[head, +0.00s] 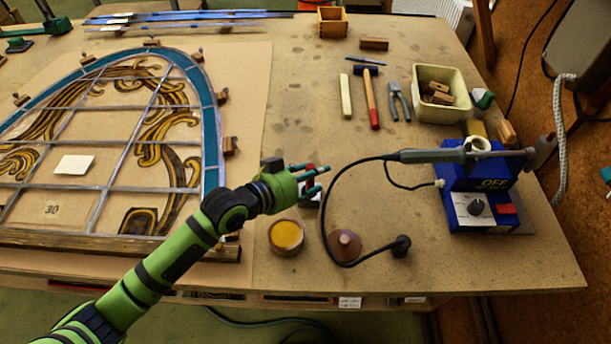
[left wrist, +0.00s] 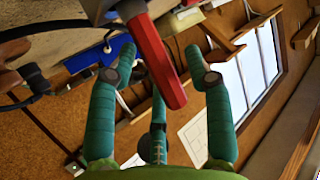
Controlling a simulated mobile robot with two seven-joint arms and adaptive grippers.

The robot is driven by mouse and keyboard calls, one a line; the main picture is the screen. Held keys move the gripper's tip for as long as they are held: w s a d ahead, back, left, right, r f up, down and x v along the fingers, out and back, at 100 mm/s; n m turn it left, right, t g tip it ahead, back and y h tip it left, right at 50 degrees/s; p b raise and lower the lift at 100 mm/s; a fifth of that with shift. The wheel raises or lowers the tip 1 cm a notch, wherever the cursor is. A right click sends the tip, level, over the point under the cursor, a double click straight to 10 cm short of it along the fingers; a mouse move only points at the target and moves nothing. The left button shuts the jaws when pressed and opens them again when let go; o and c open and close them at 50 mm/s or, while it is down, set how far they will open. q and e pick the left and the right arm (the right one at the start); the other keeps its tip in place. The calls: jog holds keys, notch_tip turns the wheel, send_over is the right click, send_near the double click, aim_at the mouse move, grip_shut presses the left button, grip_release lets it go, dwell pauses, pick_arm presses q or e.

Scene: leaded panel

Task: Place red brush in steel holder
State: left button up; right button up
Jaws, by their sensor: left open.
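My left gripper (head: 318,178) is open over the table, right of the leaded panel. A red thing, apparently the red brush (head: 311,169), shows among its fingers, partly hidden by them. In the left wrist view a red handle (left wrist: 155,58) with a grey part at its upper end runs between the spread fingers (left wrist: 160,85); I cannot tell whether any finger touches it. No steel holder is clearly identifiable; a pale round fitting (head: 478,144) sits on the blue soldering station (head: 480,205). My right gripper is not in view.
A jar of amber material (head: 286,235) stands just below the gripper, with a brown round knob (head: 344,245) to its right. A black cable loops across the table. The table middle is mostly clear.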

pick_arm(q)
jog(key=b+v, duration=0.2)
jog(key=v, duration=1)
